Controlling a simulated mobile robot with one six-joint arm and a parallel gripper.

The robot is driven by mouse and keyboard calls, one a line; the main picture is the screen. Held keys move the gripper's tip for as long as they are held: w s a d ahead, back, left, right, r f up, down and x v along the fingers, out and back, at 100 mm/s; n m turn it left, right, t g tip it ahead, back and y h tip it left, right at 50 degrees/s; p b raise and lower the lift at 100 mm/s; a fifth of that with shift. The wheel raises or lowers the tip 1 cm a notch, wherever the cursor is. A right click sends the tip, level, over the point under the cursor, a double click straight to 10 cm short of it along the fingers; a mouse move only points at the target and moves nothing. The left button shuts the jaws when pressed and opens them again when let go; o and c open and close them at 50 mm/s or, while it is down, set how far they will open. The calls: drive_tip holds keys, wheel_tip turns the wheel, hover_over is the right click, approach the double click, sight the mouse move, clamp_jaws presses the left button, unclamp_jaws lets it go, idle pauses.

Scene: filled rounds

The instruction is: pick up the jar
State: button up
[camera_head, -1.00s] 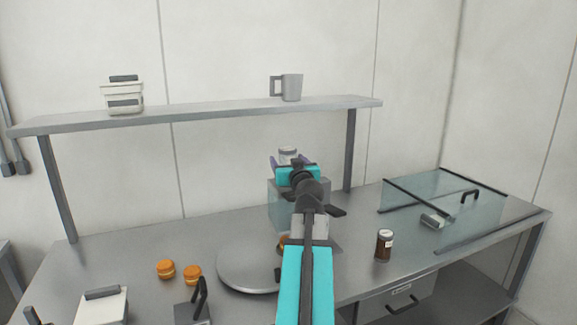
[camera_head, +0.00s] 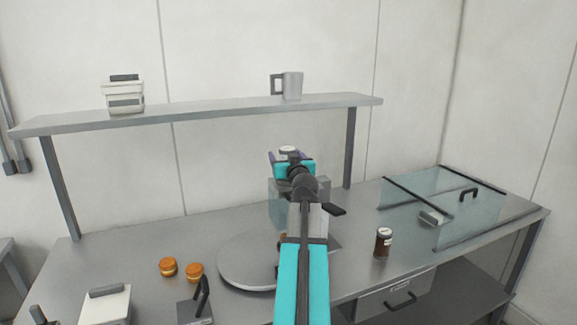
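A jar with a pale round lid (camera_head: 288,149) shows just beyond my gripper; its lower part is hidden by the gripper. My gripper (camera_head: 289,156) has a purple finger on each side of the jar, with the fingers spread and looking open. I cannot tell whether either finger touches it. The jar appears to be at the top of a grey-teal glass-sided box (camera_head: 282,208), but its support is hidden. A second, dark brown jar with a white label (camera_head: 383,243) stands upright on the counter to the right, apart from my gripper.
A round metal plate (camera_head: 235,268) lies beneath my arm. Two orange rounds (camera_head: 168,267) sit left of it. The shelf (camera_head: 220,110) above carries a grey mug (camera_head: 292,86) and a white container (camera_head: 123,97). A glass-covered case (camera_head: 455,208) is at right.

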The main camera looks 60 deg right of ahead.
drive_tip(key=shift+c, duration=0.4)
drive_tip(key=c, duration=1.2)
drive_tip(key=shift+r, duration=0.15)
drive_tip(key=s+a+r+b, duration=0.2)
drive_tip(key=s+a+b, duration=0.1)
drive_tip(key=s, duration=0.4)
drive_tip(key=s+a+r+b, duration=0.2)
drive_tip(key=s+a+b, duration=0.2)
drive_tip(key=s, duration=0.3)
drive_tip(key=shift+s+r, duration=0.2)
drive_tip(key=shift+r, duration=0.2)
drive_tip(key=shift+r, duration=0.1)
